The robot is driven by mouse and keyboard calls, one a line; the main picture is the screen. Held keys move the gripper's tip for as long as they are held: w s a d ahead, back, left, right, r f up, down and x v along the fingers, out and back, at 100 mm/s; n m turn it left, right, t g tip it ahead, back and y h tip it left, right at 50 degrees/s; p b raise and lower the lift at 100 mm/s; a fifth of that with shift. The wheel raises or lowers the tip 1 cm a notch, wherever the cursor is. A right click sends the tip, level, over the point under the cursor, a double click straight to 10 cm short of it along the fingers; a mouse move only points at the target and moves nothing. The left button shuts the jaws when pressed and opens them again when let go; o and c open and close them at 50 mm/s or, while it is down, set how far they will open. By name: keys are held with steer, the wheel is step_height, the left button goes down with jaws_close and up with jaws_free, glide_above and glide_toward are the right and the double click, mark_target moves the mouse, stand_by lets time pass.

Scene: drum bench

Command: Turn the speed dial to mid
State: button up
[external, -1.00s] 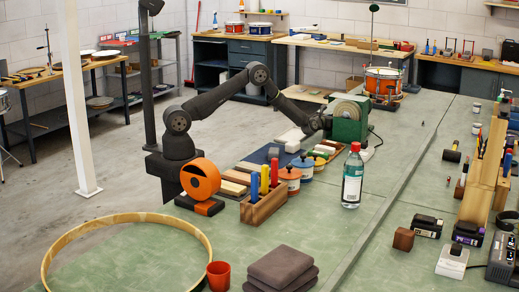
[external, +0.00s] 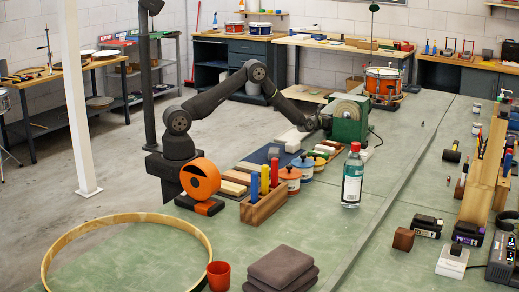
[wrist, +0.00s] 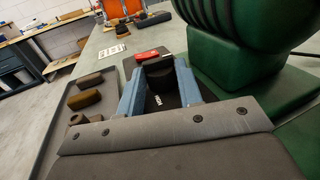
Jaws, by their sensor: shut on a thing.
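The green machine (external: 345,128) with a pale round wheel stands on the bench; its green housing (wrist: 225,65) fills the right of the wrist view. A dark round dial (wrist: 159,75) sits low beside the housing, on a dark plate with small white marks. My gripper (wrist: 159,78) has its two blue-grey fingers on either side of the dial and is shut on it. In the external view my gripper (external: 322,122) is at the machine's left side; the dial is hidden there. I cannot read the dial's setting.
A grey tray (wrist: 62,118) with dark blocks is at left in the wrist view. A clear bottle (external: 352,178) with a red cap and lidded jars (external: 290,180) stand in front of the machine.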

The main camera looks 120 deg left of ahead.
steer(key=shift+s+a, duration=0.1)
steer(key=o, duration=0.9)
steer(key=shift+o, duration=0.2)
steer(key=v, duration=1.7)
steer(key=shift+s+d, duration=0.1)
steer(key=shift+d, duration=0.1)
